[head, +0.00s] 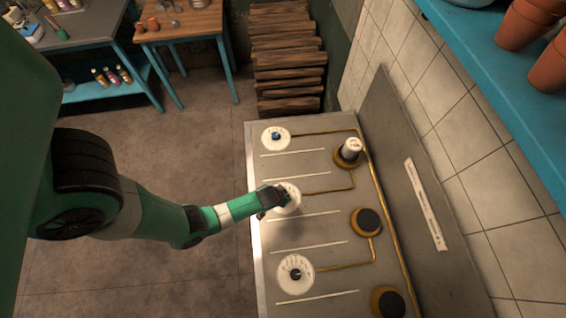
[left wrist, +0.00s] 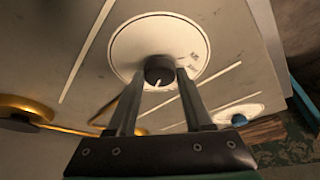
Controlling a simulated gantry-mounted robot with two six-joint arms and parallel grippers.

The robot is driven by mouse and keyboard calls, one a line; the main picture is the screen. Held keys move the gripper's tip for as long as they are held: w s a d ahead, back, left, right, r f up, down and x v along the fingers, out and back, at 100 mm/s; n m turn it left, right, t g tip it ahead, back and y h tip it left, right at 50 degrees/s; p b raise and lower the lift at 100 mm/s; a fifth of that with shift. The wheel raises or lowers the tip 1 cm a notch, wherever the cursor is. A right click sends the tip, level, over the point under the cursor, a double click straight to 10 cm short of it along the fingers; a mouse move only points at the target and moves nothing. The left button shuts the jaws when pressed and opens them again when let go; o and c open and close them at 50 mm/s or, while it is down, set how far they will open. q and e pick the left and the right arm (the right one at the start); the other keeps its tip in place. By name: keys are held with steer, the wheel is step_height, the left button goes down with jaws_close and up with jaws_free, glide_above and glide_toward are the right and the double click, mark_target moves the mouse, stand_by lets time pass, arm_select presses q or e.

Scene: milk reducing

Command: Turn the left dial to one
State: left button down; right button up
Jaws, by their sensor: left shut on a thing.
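My left gripper (head: 279,198) comes in from the left over the middle of three round white dials (head: 293,205) on the metal stove top. In the left wrist view its two fingers (left wrist: 160,85) are shut on the dark knob (left wrist: 159,68) at the centre of the white dial plate (left wrist: 130,42). The knob has a pale pointer line. Small markings show on the plate, too small to read. In the head view the gripper covers the knob. My right gripper is not in view.
A dial with a blue knob (head: 276,138) lies above, and another white dial (head: 295,285) lies below. A small pot (head: 350,150) stands on the upper burner. Other burners (head: 367,222) run down the right side. A backsplash (head: 390,120) and shelf (head: 480,70) bound the right.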

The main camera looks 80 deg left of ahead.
arm_select(q)
steer(key=shift+c, duration=1.5)
jaws_free()
steer(key=p+v, duration=0.8)
steer(key=v, duration=0.3)
steer(key=shift+r+p, duration=0.3)
steer(key=shift+p, duration=0.1)
steer(key=shift+s, duration=0.1)
